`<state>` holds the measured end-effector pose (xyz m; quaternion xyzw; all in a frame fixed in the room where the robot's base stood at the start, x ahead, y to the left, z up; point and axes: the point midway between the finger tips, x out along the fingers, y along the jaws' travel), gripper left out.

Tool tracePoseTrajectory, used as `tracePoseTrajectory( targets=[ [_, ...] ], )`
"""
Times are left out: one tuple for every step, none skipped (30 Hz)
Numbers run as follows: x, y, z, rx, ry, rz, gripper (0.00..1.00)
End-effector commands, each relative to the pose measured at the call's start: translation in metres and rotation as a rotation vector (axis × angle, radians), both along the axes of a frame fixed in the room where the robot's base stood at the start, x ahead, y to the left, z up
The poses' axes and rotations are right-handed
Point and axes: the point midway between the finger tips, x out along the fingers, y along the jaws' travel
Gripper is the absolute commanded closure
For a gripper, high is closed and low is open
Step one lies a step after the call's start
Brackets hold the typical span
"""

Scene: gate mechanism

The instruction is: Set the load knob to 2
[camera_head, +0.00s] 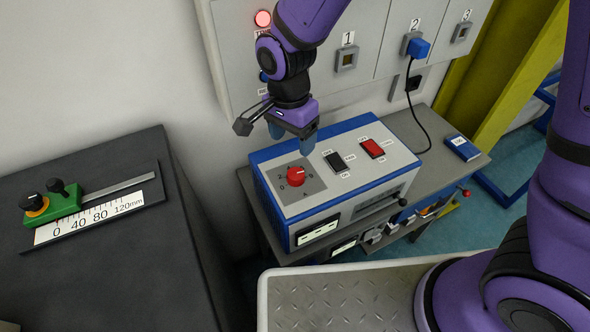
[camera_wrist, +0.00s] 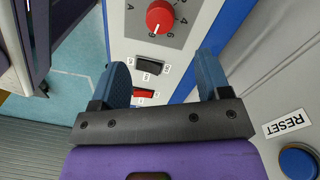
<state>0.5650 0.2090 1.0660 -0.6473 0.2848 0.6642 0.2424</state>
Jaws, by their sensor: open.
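The load knob is a round red knob (camera_head: 295,175) on a grey dial plate on top of a white and blue control box (camera_head: 352,178). My gripper (camera_head: 292,140) is open, with blue fingers pointing down, above and behind the knob in the head view. In the wrist view my gripper (camera_wrist: 164,76) has nothing between its fingertips, and the knob lies beyond them.
A black switch (camera_head: 340,161) and a red switch (camera_head: 372,148) sit right of the knob. A wall panel (camera_head: 375,55) with numbered sockets stands close behind. A blue plug (camera_head: 418,48) with a cable is in socket 2. A dark cabinet (camera_head: 110,270) with a slider scale is left.

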Motion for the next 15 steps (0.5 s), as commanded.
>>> tracePoseTrajectory(
  targets=[
    [0.0,0.0,-0.004,-0.001,0.001,-0.001,0.3],
    [0.0,0.0,-0.006,-0.001,0.001,-0.001,0.3],
    [-0.001,0.0,-0.01,-0.001,0.001,-0.001,0.3],
    [-0.001,-0.001,-0.014,-0.002,0.002,-0.001,0.3],
    [-0.001,-0.001,-0.018,-0.002,0.003,-0.001,0.3],
    [-0.001,-0.001,-0.024,-0.002,0.003,-0.001,0.3],
    [-0.002,-0.002,-0.029,-0.002,0.003,-0.001,0.3],
    [-0.002,-0.002,-0.035,-0.002,0.003,-0.001,0.3],
    [-0.002,-0.002,-0.042,-0.003,0.004,-0.002,0.3],
    [-0.002,-0.003,-0.047,-0.002,0.003,-0.002,0.3],
    [-0.003,-0.003,-0.053,-0.003,0.004,-0.002,0.3],
    [-0.003,-0.004,-0.06,-0.002,0.003,-0.001,0.3],
    [-0.003,-0.004,-0.065,-0.002,0.003,-0.001,0.3],
    [-0.003,-0.004,-0.069,-0.003,0.003,0.0,0.3],
    [-0.004,-0.004,-0.075,-0.001,0.003,0.0,0.3]
  ],
)
